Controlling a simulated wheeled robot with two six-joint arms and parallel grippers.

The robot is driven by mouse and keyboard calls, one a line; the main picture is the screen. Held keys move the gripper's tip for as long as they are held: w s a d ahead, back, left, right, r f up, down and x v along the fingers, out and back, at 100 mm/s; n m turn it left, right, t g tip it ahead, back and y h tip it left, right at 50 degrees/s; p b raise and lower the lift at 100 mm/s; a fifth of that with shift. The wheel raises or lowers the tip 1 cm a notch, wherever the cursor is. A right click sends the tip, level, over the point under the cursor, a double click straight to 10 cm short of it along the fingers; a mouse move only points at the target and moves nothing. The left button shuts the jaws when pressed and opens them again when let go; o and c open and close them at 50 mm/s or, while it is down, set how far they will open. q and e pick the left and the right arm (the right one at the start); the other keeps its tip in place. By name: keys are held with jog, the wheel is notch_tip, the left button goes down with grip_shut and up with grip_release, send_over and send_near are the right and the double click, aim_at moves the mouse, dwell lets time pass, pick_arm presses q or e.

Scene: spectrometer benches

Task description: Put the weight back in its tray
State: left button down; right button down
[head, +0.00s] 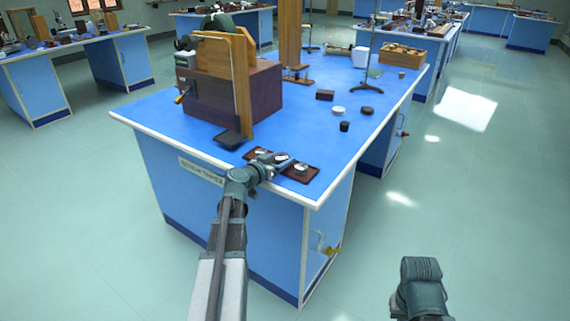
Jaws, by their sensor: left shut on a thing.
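The small dark red-brown tray (310,176) lies at the near edge of the blue bench top. Several pale, silvery weights show at it. One weight (301,168) sits near its right end and another (262,151) near its left end. My left gripper (279,161) is low over the middle of the tray, shut on a silvery weight (281,157). The jaws partly hide this weight and the tray under it, so I cannot tell whether it touches the tray. My right arm shows at the lower right, away from the bench; its gripper does not show.
A large wooden apparatus (245,85) with a dark box stands left behind the tray. A small black cylinder (344,126), a white disc (338,110) and a dark disc (367,110) lie farther back. A stand (372,88) is beyond. The bench top right of the apparatus is mostly clear.

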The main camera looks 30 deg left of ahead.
pick_arm(q)
jog(key=shift+a+r, duration=0.1)
jog(key=shift+c, duration=0.3)
grip_release()
jog(key=shift+r, duration=0.15)
jog(key=d+p+v, duration=0.1)
jog(key=p+v, duration=0.1)
jog(key=v, duration=1)
jog(key=shift+a, duration=0.45)
